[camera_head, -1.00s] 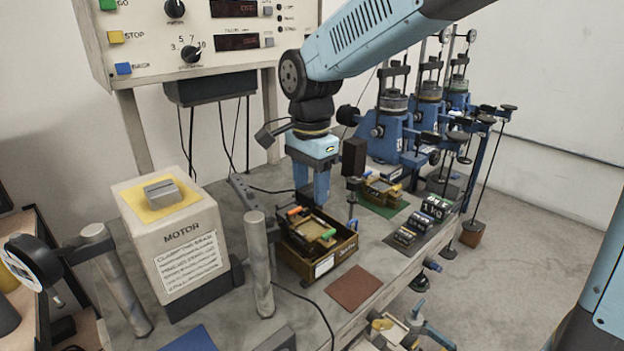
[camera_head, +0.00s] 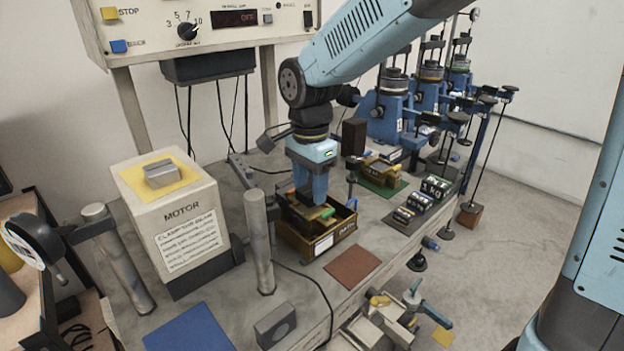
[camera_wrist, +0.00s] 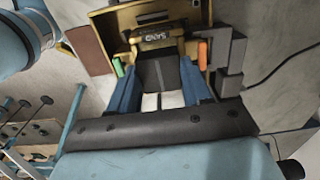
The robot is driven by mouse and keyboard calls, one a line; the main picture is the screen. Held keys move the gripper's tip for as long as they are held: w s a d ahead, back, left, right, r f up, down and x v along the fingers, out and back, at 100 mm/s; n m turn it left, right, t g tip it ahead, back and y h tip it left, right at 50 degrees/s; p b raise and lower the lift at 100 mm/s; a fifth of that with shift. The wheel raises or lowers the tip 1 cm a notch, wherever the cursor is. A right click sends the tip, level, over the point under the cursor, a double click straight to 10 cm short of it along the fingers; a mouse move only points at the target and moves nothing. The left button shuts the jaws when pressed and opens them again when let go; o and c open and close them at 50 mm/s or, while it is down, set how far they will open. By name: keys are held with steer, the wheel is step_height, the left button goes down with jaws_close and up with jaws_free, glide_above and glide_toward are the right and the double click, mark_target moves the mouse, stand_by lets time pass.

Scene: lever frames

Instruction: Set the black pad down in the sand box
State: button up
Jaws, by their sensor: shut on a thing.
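My gripper (camera_head: 313,198) points down into the open brown wooden box (camera_head: 341,231), which has a white label on its front. In the wrist view, my blue fingers (camera_wrist: 163,90) are shut on the black pad (camera_wrist: 158,72). The word SAND shows on a dark strip just beyond the pad. A green handle (camera_wrist: 118,67) and an orange handle (camera_wrist: 202,55) lie to either side of the fingers. The pad is mostly hidden by my fingers in the head view. I cannot tell whether its underside touches anything.
A red-brown mat (camera_head: 352,267) lies right in front of the box. The motor block (camera_head: 176,225) and a metal post (camera_head: 259,242) stand to the left. A green mat (camera_head: 385,186) and several small weights are at the right, with blue rigs behind.

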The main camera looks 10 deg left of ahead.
steer(key=shift+f, duration=1.15)
steer(key=o, duration=1.4)
step_height(320, 180, up, 14)
steer(key=shift+f, duration=0.2)
